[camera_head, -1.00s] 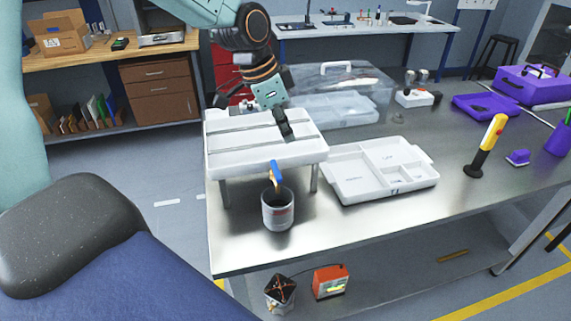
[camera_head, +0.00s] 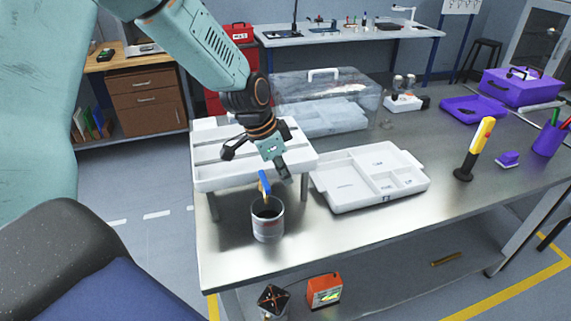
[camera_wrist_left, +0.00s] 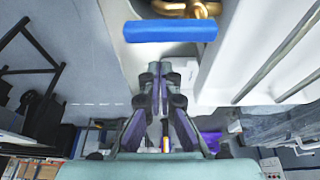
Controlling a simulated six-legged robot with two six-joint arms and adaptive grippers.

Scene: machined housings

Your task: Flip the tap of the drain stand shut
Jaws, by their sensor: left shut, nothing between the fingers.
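The drain stand (camera_head: 225,180) is a white grooved tray on metal legs at the near left of the steel bench. Its tap has a blue lever (camera_head: 264,184) at the front edge, above an open grey can (camera_head: 268,228). In the left wrist view the blue lever (camera_wrist_left: 170,30) lies crosswise, with brass parts (camera_wrist_left: 187,8) behind it. My left gripper (camera_head: 284,174) is shut and empty, just right of the lever over the tray's front edge. In the left wrist view its closed fingertips (camera_wrist_left: 163,72) are apart from the lever. My right gripper is not in view.
A white compartment tray (camera_head: 372,180) lies right of the stand. A yellow and black tool (camera_head: 475,150) stands farther right, near purple boxes. A clear lidded case (camera_head: 330,100) is behind the stand. The bench front right of the can is clear.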

